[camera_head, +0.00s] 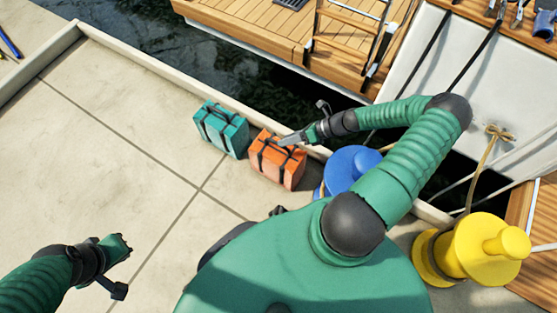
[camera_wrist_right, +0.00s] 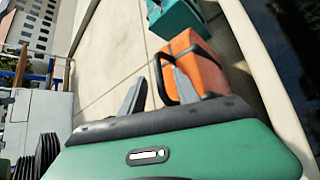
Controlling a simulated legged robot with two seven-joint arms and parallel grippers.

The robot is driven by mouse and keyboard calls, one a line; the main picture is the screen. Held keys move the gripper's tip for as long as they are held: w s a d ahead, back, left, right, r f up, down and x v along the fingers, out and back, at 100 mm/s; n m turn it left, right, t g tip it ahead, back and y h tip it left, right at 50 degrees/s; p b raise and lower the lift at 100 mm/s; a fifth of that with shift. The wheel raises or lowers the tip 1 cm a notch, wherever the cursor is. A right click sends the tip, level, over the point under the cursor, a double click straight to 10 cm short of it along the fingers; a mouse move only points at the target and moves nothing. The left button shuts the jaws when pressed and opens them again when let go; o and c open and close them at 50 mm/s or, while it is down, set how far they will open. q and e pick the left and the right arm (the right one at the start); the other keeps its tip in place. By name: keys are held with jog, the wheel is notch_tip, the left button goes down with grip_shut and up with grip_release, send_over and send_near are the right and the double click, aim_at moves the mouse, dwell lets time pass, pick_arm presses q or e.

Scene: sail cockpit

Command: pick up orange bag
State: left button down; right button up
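The orange bag (camera_head: 278,160) with black straps stands on the pale dock near its edge. It also shows in the right wrist view (camera_wrist_right: 200,65). My right gripper (camera_head: 287,141) is over the top of the bag. In the wrist view its two fingers (camera_wrist_right: 160,88) are apart, and a black handle loop of the bag shows between them. I cannot tell whether either finger touches the handle. My left gripper (camera_head: 122,246) is over bare dock at the lower left, away from the bag. Its finger opening is too small to make out.
A teal bag (camera_head: 221,129) stands just left of the orange one. A blue bollard (camera_head: 350,168) is close on the right, and a yellow bollard (camera_head: 470,250) stands farther right. A raised curb (camera_head: 150,66) borders dark water. The dock at left is mostly clear.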

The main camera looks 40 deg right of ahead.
jog(key=b+x, duration=0.1)
jog(key=x, duration=0.1)
jog(key=b+x, duration=0.2)
jog(key=shift+s+a+f+b, duration=0.1)
jog(key=shift+a+f+b, duration=0.2)
jog(key=shift+f, duration=0.1)
jog(key=shift+r, duration=0.1)
grip_shut()
jog(key=shift+d, duration=0.1)
dwell(0.8)
